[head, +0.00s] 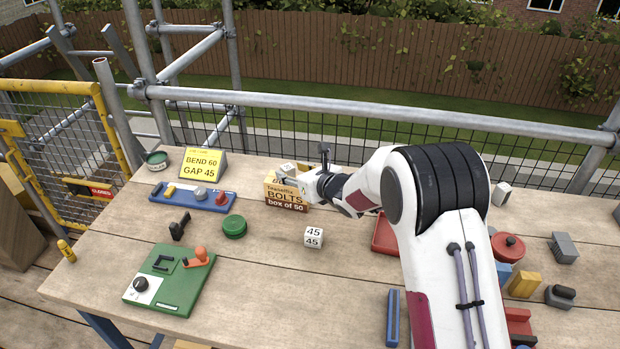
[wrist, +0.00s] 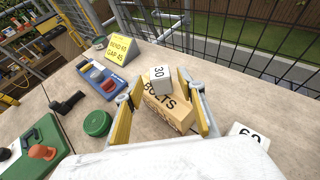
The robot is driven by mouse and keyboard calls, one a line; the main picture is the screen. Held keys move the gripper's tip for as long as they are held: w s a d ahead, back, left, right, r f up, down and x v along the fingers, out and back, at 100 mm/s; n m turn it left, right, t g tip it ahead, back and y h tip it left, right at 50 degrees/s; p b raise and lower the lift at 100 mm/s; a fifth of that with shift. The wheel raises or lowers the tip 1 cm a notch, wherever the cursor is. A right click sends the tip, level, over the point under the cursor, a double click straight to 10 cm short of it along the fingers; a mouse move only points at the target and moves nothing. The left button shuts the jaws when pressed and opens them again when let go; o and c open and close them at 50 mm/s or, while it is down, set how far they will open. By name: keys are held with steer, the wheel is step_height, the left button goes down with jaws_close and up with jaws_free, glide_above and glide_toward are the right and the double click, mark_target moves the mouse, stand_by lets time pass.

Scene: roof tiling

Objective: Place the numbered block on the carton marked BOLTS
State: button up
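The brown carton marked BOLTS (head: 286,197) stands upright towards the back of the table; it also shows in the wrist view (wrist: 166,112). A white numbered block (wrist: 160,79) showing 30 appears on the carton's top, towards its far end. In the head view this block (head: 288,168) is small and partly hidden. Whether the block rests fully flat is unclear.
A yellow sign (head: 203,163) reads BEND 60 GAP 45. A blue tray (head: 192,196), green lid (head: 233,226) and green board (head: 168,277) lie left. Bare table lies in front.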

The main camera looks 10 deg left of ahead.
steer(key=v, duration=0.9)
steer(key=shift+f, duration=0.1)
stand_by(0.6)
steer(key=shift+d, duration=0.1)
steer(key=s+d+r+m+h, duration=0.3)
steer(key=d+r+m, duration=0.2)
steer(key=d+m, duration=0.25)
steer(key=s+d+r+m+t+h, duration=0.1)
steer(key=s+d+r+m+h, duration=0.1)
steer(key=s+d+r+m, duration=0.4)
steer(key=s+d+r+m+h, duration=0.1)
steer(key=d+r+m+h, duration=0.2)
steer(key=d+m, duration=0.65)
steer(key=s+d+f+m+g, duration=0.1)
steer(key=s+d+m, duration=0.3)
steer(key=s+m, duration=0.7)
steer(key=s+d+f+m+g+h, duration=0.1)
steer(key=s+d+m+g, duration=0.2)
steer(key=s+m, duration=0.8)
steer(key=s, duration=0.9)
steer(key=shift+s+d+g, duration=0.25)
steer(key=shift+d+g, duration=0.15)
